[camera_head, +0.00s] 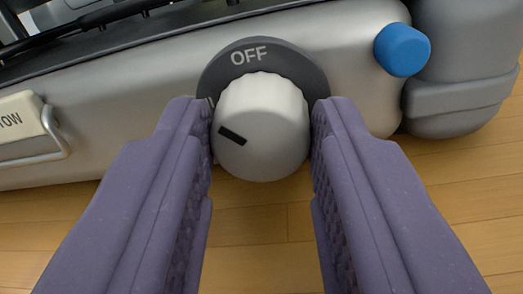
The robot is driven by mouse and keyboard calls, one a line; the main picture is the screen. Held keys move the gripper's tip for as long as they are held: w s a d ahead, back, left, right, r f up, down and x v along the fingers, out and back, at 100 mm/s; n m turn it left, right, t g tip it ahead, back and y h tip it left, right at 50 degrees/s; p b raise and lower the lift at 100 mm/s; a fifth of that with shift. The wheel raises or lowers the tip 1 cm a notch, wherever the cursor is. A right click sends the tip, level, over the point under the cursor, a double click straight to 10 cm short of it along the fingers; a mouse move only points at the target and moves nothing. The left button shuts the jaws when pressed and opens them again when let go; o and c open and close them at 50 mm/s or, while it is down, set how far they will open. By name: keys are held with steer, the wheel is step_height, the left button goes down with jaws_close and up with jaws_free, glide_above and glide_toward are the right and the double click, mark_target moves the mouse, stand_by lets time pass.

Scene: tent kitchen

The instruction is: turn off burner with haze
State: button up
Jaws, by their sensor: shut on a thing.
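A light grey burner knob (262,124) sits on the front of the silver stove (120,92), in the middle of the view. A dark plate (300,70) behind the knob carries the word OFF at its top. No flame or haze shows, and the top of the stove is mostly cut off by the frame.
A blue button or cap (402,50) sticks out to the right of the knob, next to a grey cylinder (465,70). A cream tag reading "TOW" (20,122) with a metal loop is at the left. Wooden planks (255,232) lie below and look clear.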

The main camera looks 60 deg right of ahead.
steer(key=m+b, duration=0.1)
steer(key=m, duration=0.1)
steer(key=m+b, duration=0.1)
steer(key=shift+f+m, duration=0.2)
steer(key=shift+m, duration=0.2)
steer(key=m, duration=0.5)
steer(key=shift+h+b, duration=0.3)
steer(key=o, duration=1)
steer(key=shift+a+m, duration=0.1)
steer(key=shift+m, duration=0.2)
steer(key=shift+o, duration=0.2)
steer(key=shift+s, duration=0.1)
